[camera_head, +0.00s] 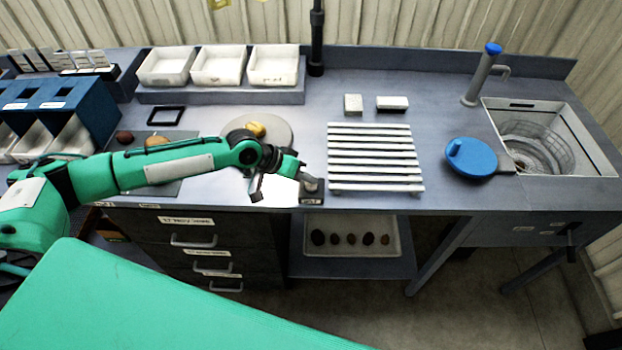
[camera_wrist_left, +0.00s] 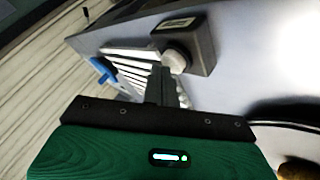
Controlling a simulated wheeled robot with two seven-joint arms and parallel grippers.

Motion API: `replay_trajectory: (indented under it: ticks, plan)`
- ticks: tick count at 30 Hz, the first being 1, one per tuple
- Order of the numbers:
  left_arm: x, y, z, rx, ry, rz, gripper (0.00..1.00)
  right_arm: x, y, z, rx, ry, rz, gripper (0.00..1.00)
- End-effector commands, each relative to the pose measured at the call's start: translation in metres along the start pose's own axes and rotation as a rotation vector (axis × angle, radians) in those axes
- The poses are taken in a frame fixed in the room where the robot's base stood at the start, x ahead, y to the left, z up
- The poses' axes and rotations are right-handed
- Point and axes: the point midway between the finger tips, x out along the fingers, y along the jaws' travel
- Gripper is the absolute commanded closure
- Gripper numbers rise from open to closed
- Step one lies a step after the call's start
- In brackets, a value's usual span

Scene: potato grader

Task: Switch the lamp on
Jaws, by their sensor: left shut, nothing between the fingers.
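A small grey switch box (camera_head: 312,186) sits at the front edge of the bench, just left of the white slatted rack. In the left wrist view the box (camera_wrist_left: 190,42) has a pale round knob (camera_wrist_left: 177,61) and a small label. My left gripper (camera_head: 301,170) is shut and empty beside the box. In the wrist view its fingertips (camera_wrist_left: 160,70) are close to the knob; I cannot tell whether they touch it. A black post (camera_head: 317,40) stands at the back of the bench; any lamp head is out of view. A bright white patch shows on the bench by the gripper.
The white slatted rack (camera_head: 375,158) is right of the box. A round grey plate (camera_head: 275,128) with a potato lies behind my arm. White trays (camera_head: 218,84) stand at the back left. A blue-lidded disc (camera_head: 471,158) and wire-basket sink (camera_head: 590,150) are on the right.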

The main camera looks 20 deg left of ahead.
Motion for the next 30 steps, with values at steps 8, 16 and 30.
replay_trajectory:
  ticks: [8,16,30]
  plan:
    - [-0.001,0.001,0.0,0.0,-0.001,0.0,1.0,-0.001,0.0,0.0,0.0,0.0,0.0,0.66]
    - [-0.017,0.013,-0.013,0.0,0.001,0.0,1.0,-0.024,0.002,-0.002,-0.001,0.0,0.002,0.66]
    - [-0.043,0.032,-0.032,0.0,0.001,0.001,1.0,-0.059,0.005,-0.005,-0.002,-0.001,0.004,0.66]
